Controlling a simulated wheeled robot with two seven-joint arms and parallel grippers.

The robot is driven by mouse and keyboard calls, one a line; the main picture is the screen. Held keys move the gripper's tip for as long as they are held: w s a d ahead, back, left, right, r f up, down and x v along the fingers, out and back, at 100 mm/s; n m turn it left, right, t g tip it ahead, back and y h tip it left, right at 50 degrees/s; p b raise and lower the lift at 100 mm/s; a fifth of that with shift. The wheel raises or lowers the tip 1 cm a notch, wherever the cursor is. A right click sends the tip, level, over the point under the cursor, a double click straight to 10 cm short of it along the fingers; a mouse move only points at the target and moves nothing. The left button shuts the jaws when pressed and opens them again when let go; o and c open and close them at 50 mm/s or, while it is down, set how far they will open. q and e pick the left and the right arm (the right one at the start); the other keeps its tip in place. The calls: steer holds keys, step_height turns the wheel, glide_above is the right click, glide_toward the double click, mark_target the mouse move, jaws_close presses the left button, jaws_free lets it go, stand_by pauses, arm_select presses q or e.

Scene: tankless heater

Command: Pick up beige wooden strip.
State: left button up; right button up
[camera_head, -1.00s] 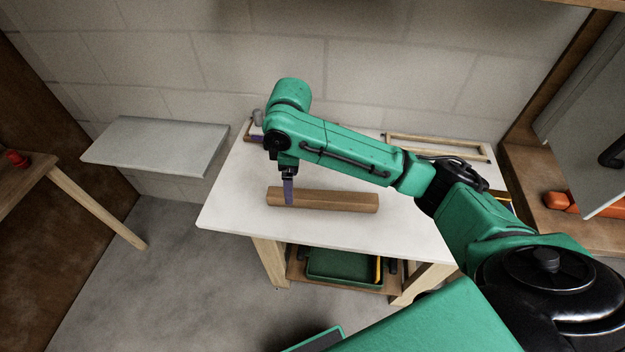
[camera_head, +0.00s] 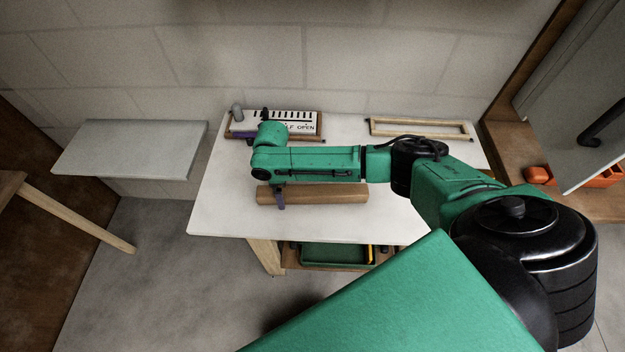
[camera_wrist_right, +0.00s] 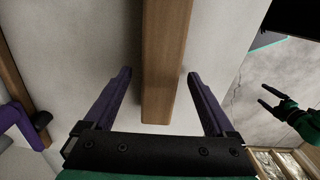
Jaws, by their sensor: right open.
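The wooden strip (camera_head: 325,194), a light brown bar, lies crosswise on the white table (camera_head: 225,215). My right gripper (camera_head: 280,197) is over the strip's left part, pointing down. In the right wrist view the strip (camera_wrist_right: 165,50) runs from the top edge down between the two purple fingers of my right gripper (camera_wrist_right: 158,73). The fingers are open, one on each side, with a visible gap to the strip. My left gripper (camera_wrist_right: 264,95) shows small at the right of that view, fingers spread; it is out of the head view.
A green tray (camera_head: 335,254) is on the shelf below. A grey panel (camera_head: 130,148) is at left. The table's front left is clear.

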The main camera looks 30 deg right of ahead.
steer(key=shift+s, duration=0.1)
steer(key=shift+c, duration=0.3)
steer(key=c, duration=0.5)
jaws_close()
arm_select(q)
steer(key=shift+s+f, duration=0.1)
steer(key=shift+s, duration=0.95)
